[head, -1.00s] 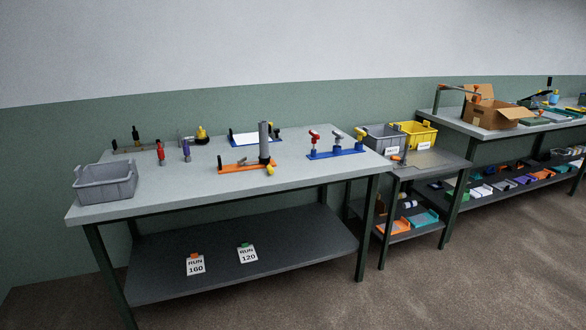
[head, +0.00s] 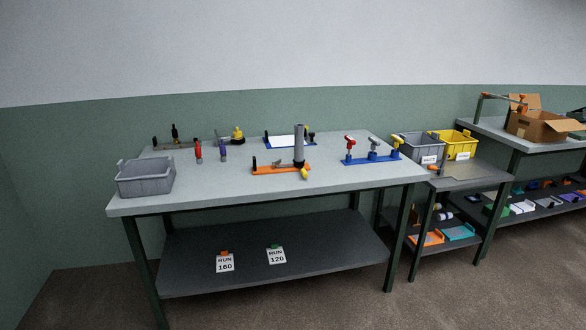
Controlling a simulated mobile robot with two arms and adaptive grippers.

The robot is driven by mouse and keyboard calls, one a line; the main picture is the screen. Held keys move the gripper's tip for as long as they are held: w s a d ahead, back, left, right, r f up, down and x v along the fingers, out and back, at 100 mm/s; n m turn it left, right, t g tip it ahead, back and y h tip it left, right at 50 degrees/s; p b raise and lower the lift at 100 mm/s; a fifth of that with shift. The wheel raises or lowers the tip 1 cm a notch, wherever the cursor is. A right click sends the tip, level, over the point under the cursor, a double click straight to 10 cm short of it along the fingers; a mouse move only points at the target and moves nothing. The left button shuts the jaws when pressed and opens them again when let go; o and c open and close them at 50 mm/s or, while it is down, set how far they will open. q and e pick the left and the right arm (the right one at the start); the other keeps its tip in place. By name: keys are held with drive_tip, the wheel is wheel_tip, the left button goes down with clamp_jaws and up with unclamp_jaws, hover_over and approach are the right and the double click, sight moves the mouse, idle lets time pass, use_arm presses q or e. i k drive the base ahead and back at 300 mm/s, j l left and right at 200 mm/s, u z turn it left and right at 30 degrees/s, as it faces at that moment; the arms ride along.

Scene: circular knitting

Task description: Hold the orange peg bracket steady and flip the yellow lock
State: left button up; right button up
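The orange peg bracket (head: 278,169) lies on the grey table, right of its middle. A tall grey cylinder (head: 299,145) stands upright at its right part, and a small dark post stands at its left end. The yellow lock (head: 305,174) shows as a small yellow piece at the bracket's front right, near the foot of the cylinder. Its exact position is too small to tell. Neither of my grippers is in view.
The grey table (head: 220,190) also holds a grey bin (head: 146,178) at left, a blue rack (head: 371,158) with several handled pieces right of the bracket, and red and purple tools (head: 198,151) behind left. Bare tabletop lies in front of the bracket. Floor in front is clear.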

sight(304, 173)
drive_tip(key=i+u, duration=0.1)
drive_tip(key=i, duration=0.35)
drive_tip(key=i+l, duration=0.15)
drive_tip(key=i, duration=0.3)
drive_tip(key=i+u, duration=0.15)
drive_tip(key=i, duration=0.35)
drive_tip(key=i+l+u, duration=0.1)
drive_tip(key=i, duration=0.35)
drive_tip(key=i+l, duration=0.3)
drive_tip(key=i, duration=0.15)
drive_tip(key=i+l+u, duration=0.15)
drive_tip(key=i, duration=0.3)
